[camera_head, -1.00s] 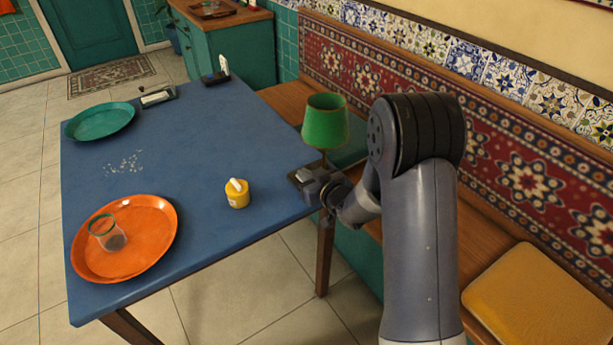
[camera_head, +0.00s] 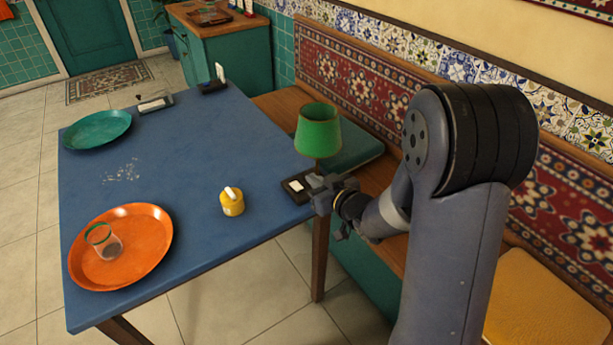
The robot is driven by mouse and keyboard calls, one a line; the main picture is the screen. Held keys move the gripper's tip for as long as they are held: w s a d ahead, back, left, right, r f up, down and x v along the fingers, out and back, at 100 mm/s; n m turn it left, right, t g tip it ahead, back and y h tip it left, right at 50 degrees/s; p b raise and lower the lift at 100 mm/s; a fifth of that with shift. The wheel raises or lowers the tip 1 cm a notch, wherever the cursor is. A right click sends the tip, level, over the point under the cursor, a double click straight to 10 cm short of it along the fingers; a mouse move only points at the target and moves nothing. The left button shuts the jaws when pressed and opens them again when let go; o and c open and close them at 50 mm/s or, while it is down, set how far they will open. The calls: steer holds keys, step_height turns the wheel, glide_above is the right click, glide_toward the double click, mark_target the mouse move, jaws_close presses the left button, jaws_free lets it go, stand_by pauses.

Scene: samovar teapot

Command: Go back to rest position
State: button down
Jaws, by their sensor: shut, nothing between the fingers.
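My gripper (camera_head: 322,190) is at the right edge of the blue table, beside the base of the green-shaded lamp. The fingers are small in view and partly hard to make out, but they look shut with nothing held. My arm reaches in from the lower right. The green lamp (camera_head: 317,132) stands upright on the table's right corner, its dark base partly behind the gripper. I cannot tell whether the gripper touches the base.
The blue table (camera_head: 190,150) holds an orange tray (camera_head: 145,262) with a clear glass (camera_head: 103,241) on it, a yellow pot (camera_head: 232,204), a teal tray (camera_head: 97,131) and white crumbs (camera_head: 122,171). A bench with cushions (camera_head: 548,300) runs along the right wall. The table's middle is clear.

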steer(key=shift+s+d+r, duration=0.25)
steer(key=shift+s+d, duration=0.1)
steer(key=shift+s, duration=0.2)
steer(key=shift+w, duration=0.1)
glide_above(299, 187)
steer(key=s, duration=0.1)
steer(key=f, duration=0.3)
steer(key=shift+d, duration=0.35)
steer(key=f, duration=0.1)
steer(key=f+b, duration=0.1)
steer(key=w+f, duration=0.1)
steer(key=f, duration=0.1)
steer(key=shift+w+a+b, duration=0.1)
steer(key=shift+a+b, duration=0.2)
steer(key=shift+f, duration=0.3)
steer(key=shift+f, duration=0.2)
